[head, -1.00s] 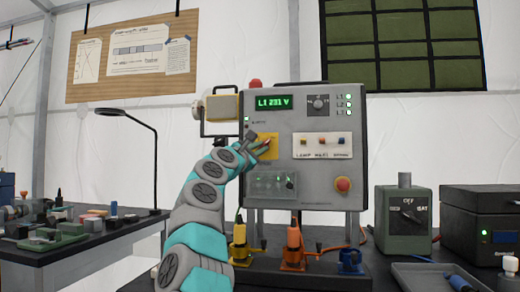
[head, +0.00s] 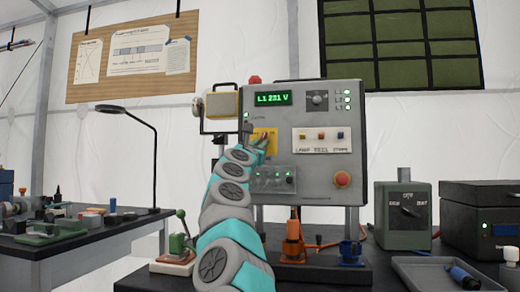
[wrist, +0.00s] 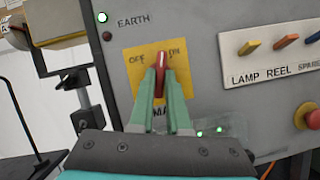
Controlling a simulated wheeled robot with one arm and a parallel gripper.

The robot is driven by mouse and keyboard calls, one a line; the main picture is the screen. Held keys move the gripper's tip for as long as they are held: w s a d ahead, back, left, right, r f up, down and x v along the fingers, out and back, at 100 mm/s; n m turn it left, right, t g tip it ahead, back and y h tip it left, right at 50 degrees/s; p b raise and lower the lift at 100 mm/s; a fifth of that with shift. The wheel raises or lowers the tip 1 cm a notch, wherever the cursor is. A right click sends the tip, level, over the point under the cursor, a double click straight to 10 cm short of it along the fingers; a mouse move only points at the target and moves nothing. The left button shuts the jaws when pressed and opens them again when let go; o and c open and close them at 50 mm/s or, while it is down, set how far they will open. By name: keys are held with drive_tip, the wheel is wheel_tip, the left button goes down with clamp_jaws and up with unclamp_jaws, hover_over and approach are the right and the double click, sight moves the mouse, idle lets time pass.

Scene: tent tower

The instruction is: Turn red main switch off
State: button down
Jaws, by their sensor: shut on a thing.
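The red main switch (wrist: 161,60) is a small red handle on a yellow plate (wrist: 133,72) marked OFF at left and ON at right. In the wrist view the handle points up, between the two words and nearer to ON. My gripper (wrist: 161,75) has its two green fingers closed on either side of the handle. In the head view my gripper (head: 262,141) is at the yellow plate (head: 268,132) on the left of the grey panel (head: 300,220), and my arm hides part of the plate. The display (head: 273,98) reads L1 231 V, with green lamps lit.
Lamp, reel and spare switches (wrist: 285,42) sit right of the plate, with a red knob (head: 342,179) below them. A lamp housing (head: 222,108) is at the panel's left edge. A green box (head: 403,222) and tray (head: 440,270) stand at right.

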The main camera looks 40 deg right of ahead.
drive_tip(key=n+t+y+p, duration=0.1)
drive_tip(key=n, duration=0.2)
drive_tip(key=n+t+y+p, duration=0.1)
drive_tip(key=n, duration=0.3)
drive_tip(key=n+t+y+p, duration=0.1)
drive_tip(key=n+t+y, duration=0.1)
drive_tip(key=n, duration=0.1)
drive_tip(key=shift+s+d+r+n+p, duration=0.2)
drive_tip(key=shift+s+r+n+p, duration=0.1)
drive_tip(key=shift+r+n+p, duration=0.1)
drive_tip(key=shift+d+f+n+t+y+p, duration=0.15)
drive_tip(key=shift+n+y+p, duration=0.3)
drive_tip(key=shift+n+p, duration=0.45)
drive_tip(key=shift+a+n+t+y+p, duration=0.15)
drive_tip(key=shift+n+y+p, duration=0.35)
drive_tip(key=shift+n, duration=0.75)
drive_tip(key=shift+d+f+n+t+y+p, duration=0.1)
drive_tip(key=shift+d+n+t+y+p, duration=0.1)
drive_tip(key=shift+n+y+p, duration=0.6)
drive_tip(key=shift+a+n, duration=0.1)
drive_tip(key=shift+n, duration=0.35)
drive_tip(key=c, duration=0.9)
unclamp_jaws()
